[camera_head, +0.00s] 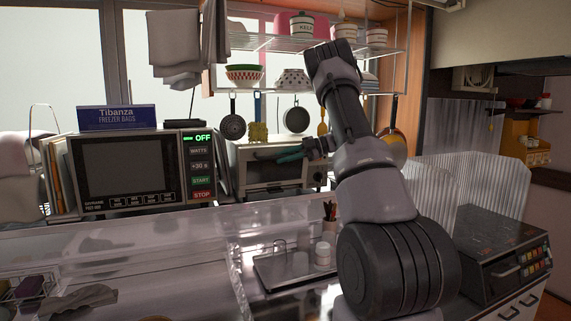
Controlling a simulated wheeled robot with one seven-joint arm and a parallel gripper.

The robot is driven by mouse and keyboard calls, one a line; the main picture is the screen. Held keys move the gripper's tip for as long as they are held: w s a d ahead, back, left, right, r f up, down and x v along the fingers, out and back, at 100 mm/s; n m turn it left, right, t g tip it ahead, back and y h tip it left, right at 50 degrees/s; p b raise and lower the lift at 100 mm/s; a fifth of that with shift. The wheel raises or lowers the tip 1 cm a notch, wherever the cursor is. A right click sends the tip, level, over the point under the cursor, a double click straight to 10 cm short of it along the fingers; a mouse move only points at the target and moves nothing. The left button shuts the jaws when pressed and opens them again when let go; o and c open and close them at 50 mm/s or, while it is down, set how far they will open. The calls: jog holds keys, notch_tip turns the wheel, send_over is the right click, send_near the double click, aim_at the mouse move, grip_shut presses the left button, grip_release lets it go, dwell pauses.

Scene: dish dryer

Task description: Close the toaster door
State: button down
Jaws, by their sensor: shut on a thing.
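The toaster (243,158) is a pale toaster oven on the back counter, right of the microwave, below the hanging pans. Its door (268,177) faces me, and a dark handle bar (266,155) runs along the upper front. My arm reaches up from the lower right and bends back down to it. My gripper and wrist hide part of the toaster's front and right side. I cannot tell the door's exact angle.
A microwave (122,172) showing OFF stands left of the toaster, with a freezer bags box (117,118) on top. A wire shelf (270,42) and hanging pans (233,125) are above. Clear ribbed panels (490,185) and a dark appliance (500,253) are at right.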

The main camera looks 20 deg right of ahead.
jog(key=shift+w+r, duration=0.3)
jog(key=shift+w, duration=0.25)
